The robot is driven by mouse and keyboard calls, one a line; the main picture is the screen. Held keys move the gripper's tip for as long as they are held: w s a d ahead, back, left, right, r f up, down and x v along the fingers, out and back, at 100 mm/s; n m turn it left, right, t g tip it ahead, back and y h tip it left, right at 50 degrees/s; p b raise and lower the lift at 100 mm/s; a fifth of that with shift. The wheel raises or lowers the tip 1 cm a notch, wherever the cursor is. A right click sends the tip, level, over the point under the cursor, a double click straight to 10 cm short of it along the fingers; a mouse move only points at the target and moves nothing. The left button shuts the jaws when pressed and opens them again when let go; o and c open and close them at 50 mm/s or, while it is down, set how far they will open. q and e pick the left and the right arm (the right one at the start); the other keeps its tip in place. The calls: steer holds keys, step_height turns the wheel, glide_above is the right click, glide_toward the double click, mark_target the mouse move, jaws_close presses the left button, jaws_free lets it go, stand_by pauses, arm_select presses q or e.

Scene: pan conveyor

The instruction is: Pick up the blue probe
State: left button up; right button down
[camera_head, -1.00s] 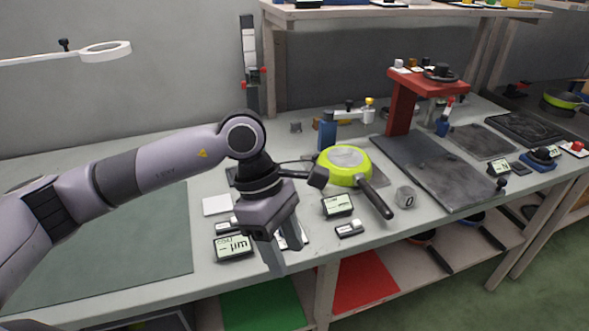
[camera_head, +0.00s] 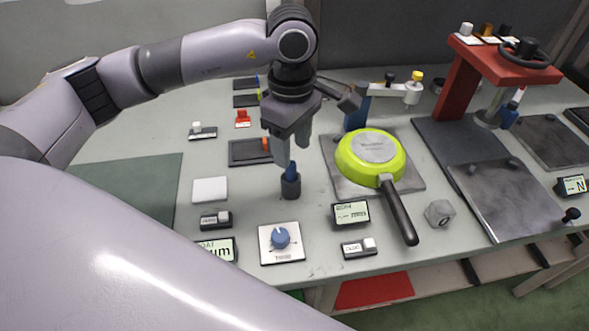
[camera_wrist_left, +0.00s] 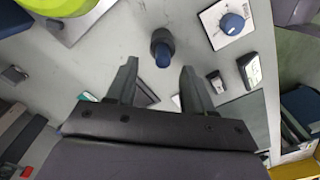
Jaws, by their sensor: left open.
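The blue probe (camera_head: 291,172) stands upright in a dark cylindrical holder (camera_head: 291,189) on the grey workbench. In the left wrist view the probe (camera_wrist_left: 163,57) shows end-on, with its holder (camera_wrist_left: 161,36) behind it. My left gripper (camera_head: 293,157) points down at the probe's top in the head view, its fingers apart. In the wrist view the open fingers (camera_wrist_left: 158,66) lie on either side of the probe with space on both sides. Contact with the probe cannot be told. My right gripper is not in view.
A lime-green pan (camera_head: 365,150) lies to the right, its handle toward the front. A blue knob on a white plate (camera_head: 267,250) and small displays (camera_head: 350,213) sit near the front edge. A red stand (camera_head: 458,85) is farther right. A white pad (camera_head: 210,190) lies left.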

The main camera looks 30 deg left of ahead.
mark_target(291, 178)
arm_select(q)
steer(key=f, duration=0.3)
steer(key=f+p, duration=0.1)
steer(key=shift+s+a+f, duration=0.1)
steer(key=shift+s+f, duration=0.15)
steer(key=shift+f, duration=0.5)
jaws_close()
steer(key=shift+r, duration=0.1)
